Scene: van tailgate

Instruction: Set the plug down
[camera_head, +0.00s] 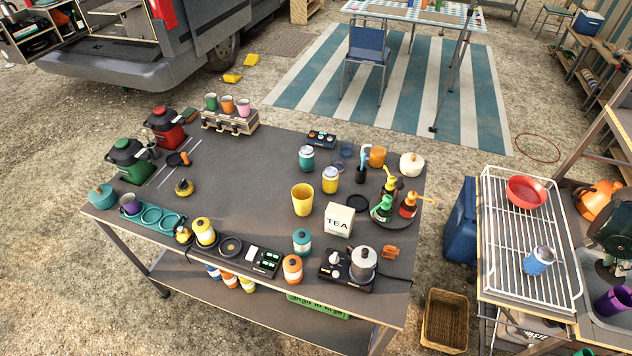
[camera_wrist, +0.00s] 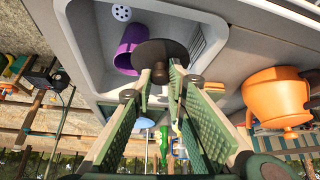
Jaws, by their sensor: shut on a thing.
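My gripper (camera_wrist: 161,76) is shut on the knob of a dark round plug (camera_wrist: 162,50) in the wrist view. The plug's disc faces the grey sink (camera_wrist: 100,70) and overlaps the view of a purple cup (camera_wrist: 128,46) in it. The disc appears apart from the sink floor, but its exact height is unclear. A pale drain with holes (camera_wrist: 121,13) shows uncovered in the sink floor. In the head view my green gripper (camera_head: 609,232) is over the sink at the right edge and hides much of it. The purple cup also shows there (camera_head: 613,301).
An orange kettle (camera_wrist: 275,98) stands beside the sink. Left of the sink in the head view is a white wire rack (camera_head: 520,240) with a red bowl (camera_head: 525,190) and a blue jar (camera_head: 539,261). The crowded grey table (camera_head: 250,180) stands farther left.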

